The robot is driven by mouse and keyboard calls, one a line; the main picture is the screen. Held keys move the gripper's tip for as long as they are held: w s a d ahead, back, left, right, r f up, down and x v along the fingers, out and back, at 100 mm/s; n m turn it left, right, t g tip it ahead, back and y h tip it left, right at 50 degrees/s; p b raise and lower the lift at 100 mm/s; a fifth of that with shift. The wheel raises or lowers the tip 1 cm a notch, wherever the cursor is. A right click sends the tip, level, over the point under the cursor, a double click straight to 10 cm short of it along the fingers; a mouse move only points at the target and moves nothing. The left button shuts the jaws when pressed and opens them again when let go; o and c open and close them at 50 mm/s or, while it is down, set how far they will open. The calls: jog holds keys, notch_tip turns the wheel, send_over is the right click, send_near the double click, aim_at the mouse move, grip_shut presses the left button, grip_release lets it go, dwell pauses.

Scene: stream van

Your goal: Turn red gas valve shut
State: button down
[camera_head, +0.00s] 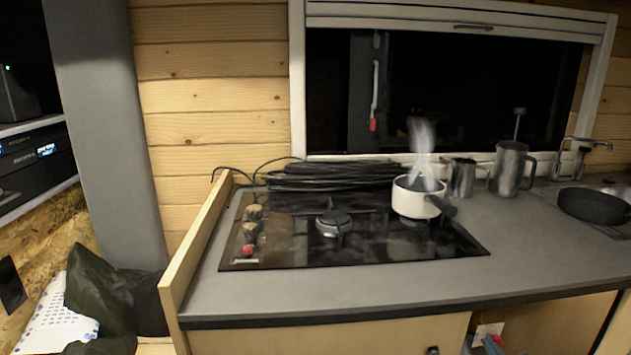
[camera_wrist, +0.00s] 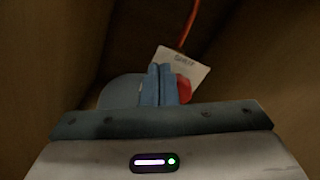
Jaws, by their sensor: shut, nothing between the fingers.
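The red valve (camera_wrist: 184,88) shows in the wrist view just right of my fingers, partly hidden behind them. My gripper (camera_wrist: 162,80) is shut and empty, its two blue fingers pressed together. The fingers are at or very near the valve; I cannot tell if they touch it. A rounded grey-blue shape, likely the gas bottle (camera_wrist: 118,92), lies behind and left of the fingers. In the head view a small red spot shows low in the open cupboard, beside a pale tag (camera_head: 488,330); the rest is cut off by the frame edge.
In the wrist view a white label (camera_wrist: 182,64) and an orange hose (camera_wrist: 190,25) are above the valve, between brown cupboard walls. Above the cupboard, the counter (camera_head: 345,289) bears a black hob (camera_head: 285,255) and a steaming white pot (camera_head: 412,201).

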jog(key=shift+d+f, duration=0.15)
jog(key=shift+d, duration=0.05)
dwell(0.5)
jog(key=shift+d+r, duration=0.2)
jog(key=shift+r, duration=0.05)
jog(key=shift+d+r, duration=0.4)
jog(key=shift+d, duration=0.6)
dwell(0.4)
jog(key=shift+r, duration=0.15)
jog(key=shift+s+d+r, duration=0.1)
jog(key=shift+s+r, duration=0.05)
jog(key=shift+s, duration=1.35)
jog(key=shift+s+d+r, duration=0.1)
jog(key=shift+s+r, duration=0.05)
jog(key=shift+s, duration=1.3)
jog(key=shift+f, duration=0.1)
